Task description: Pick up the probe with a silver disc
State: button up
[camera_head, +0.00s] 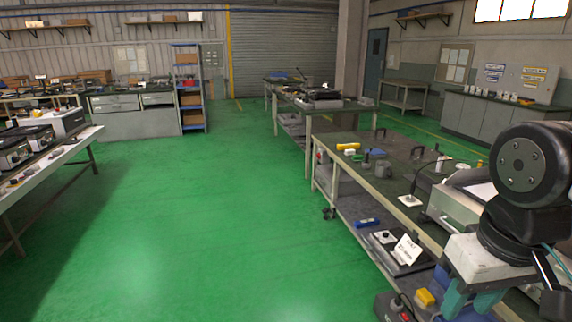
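I cannot clearly make out a probe with a silver disc. Small dark and pale items stand on the near right workbench (335,170), too small to identify. A pale square piece with a thin dark stalk (410,200) lies near its front edge. A grey block (378,168) stands farther back. My black arm joints fill the right edge. Below them is a pale block with teal prongs, which looks like my gripper (472,298). It is in front of the workbench, and its tips are not clear enough to show whether it is open.
The bench's lower shelf holds a blue item (367,223), a dark tray with a white card (407,250) and a yellow piece (425,298). A grey box-shaped device (455,208) stands on the bench. Another table (75,148) is at left. The green floor (200,220) between is clear.

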aim_at(410, 198)
jog(key=u, duration=0.5)
jog(key=i, duration=3.5)
jog(key=z, duration=1.4)
jog(key=i, duration=1)
jog(key=z, duration=0.75)
